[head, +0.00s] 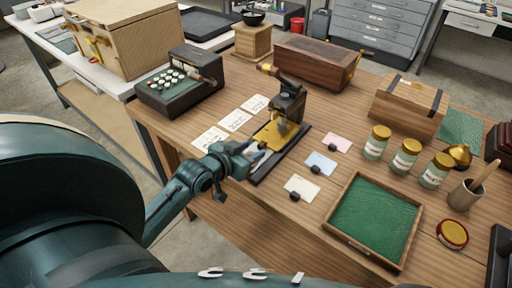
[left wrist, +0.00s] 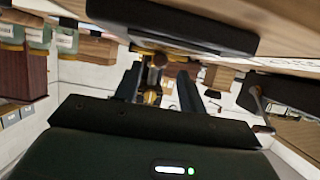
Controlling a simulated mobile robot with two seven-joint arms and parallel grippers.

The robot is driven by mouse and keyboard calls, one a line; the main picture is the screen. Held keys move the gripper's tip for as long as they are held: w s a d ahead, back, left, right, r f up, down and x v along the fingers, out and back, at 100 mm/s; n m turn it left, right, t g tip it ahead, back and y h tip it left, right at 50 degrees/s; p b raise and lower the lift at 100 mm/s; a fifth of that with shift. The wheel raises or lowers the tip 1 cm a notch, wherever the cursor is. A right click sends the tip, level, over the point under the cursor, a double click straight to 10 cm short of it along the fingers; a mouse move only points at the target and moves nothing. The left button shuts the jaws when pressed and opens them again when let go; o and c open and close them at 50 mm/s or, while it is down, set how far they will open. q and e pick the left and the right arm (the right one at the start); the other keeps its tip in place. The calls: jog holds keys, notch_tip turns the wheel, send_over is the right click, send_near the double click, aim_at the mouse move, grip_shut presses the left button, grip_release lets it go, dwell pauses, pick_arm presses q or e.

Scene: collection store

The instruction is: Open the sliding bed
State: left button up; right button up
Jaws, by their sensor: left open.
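The small press (head: 288,105) stands on the wooden table, with a dark upright head and a wooden-ended lever. Its brass-coloured sliding bed (head: 270,135) lies low on a long black base (head: 265,172). My left gripper (head: 256,156) is open at the near left end of the press, close to the bed. I cannot tell whether it touches the bed. In the left wrist view my two dark fingers (left wrist: 160,88) are apart, with brass and dark press parts seen between and beyond them. My right gripper is not in view.
White cards (head: 235,120) lie left of the press, and coloured cards (head: 320,163) with dark clips lie right. A green-lined tray (head: 350,254), jars (head: 405,155), a wooden box (head: 318,62) and a keyed machine (head: 180,82) stand around. Bare table shows in front of the press.

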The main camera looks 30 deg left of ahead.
pick_arm(q)
jog(key=shift+x, duration=1.45)
jog(key=shift+c, duration=0.2)
grip_shut()
